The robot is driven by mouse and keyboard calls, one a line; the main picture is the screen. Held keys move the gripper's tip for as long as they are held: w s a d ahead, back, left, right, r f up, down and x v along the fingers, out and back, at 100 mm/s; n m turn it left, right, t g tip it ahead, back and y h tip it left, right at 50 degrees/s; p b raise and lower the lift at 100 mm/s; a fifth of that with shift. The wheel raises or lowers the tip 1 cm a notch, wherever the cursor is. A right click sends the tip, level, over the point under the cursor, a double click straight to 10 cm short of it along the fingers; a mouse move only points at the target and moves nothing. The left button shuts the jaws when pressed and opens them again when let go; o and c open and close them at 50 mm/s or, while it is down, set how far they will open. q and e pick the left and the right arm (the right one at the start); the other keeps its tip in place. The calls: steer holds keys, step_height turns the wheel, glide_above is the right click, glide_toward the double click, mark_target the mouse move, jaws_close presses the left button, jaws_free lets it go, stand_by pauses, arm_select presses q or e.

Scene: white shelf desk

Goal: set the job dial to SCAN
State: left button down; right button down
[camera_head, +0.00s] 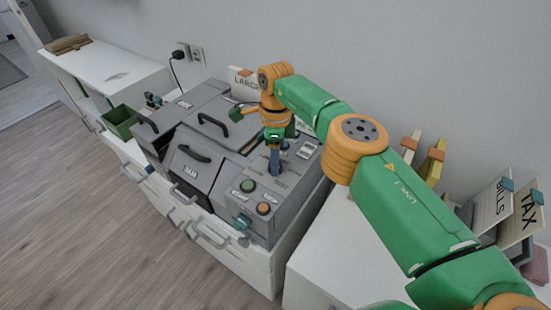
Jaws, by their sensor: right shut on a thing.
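A grey office machine (216,135) with several lids and black handles stands on the white desk. Its right-hand control panel (288,188) carries a green button (248,186), an orange button (264,208) and small printed labels too small to read surely. My right gripper (275,168) points down onto this panel, behind the buttons. It is shut on the job dial, which the fingers mostly hide, so I cannot tell which setting it points to. My left gripper is not in view.
A green bin (119,121) stands left of the machine. A card marked LARGE (243,83) stands behind it. Cards marked BILLS (495,203) and TAX (524,213) stand at the right. Drawer handles stick out along the desk front. The white top right of the machine has free room.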

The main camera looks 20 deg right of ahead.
steer(key=n, duration=0.5)
steer(key=shift+s+f, duration=0.1)
steer(key=shift+n, duration=2.4)
